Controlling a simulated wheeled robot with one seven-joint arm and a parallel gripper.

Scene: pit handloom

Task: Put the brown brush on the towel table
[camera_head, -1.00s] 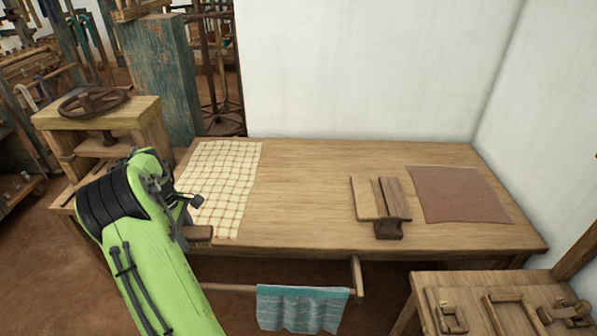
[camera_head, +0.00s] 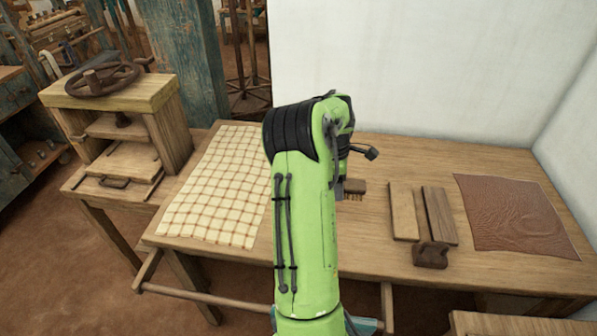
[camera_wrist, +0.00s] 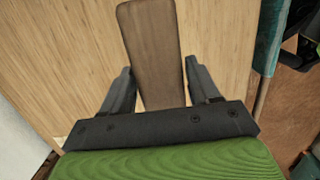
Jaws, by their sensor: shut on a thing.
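The brown brush (camera_head: 354,187) shows in the head view just right of my arm's end, with its bristles pointing down. In the wrist view its plain wooden back (camera_wrist: 153,55) runs out between the fingers. My gripper (camera_wrist: 158,78) is shut on it; in the head view my arm mostly hides the gripper (camera_head: 342,188). The brush is over the bare middle of the towel table (camera_head: 395,157); I cannot tell whether its bristles touch the top. The teal towel (camera_wrist: 271,35) hangs at the table's edge in the wrist view; my arm nearly hides it in the head view.
A checked cloth (camera_head: 215,190) covers the table's left end. Right of the brush lie a pale board (camera_head: 403,211), a brown board (camera_head: 440,215) and a dark block (camera_head: 430,256). A reddish-brown cloth (camera_head: 520,215) lies at the right. A wooden press (camera_head: 115,120) stands left.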

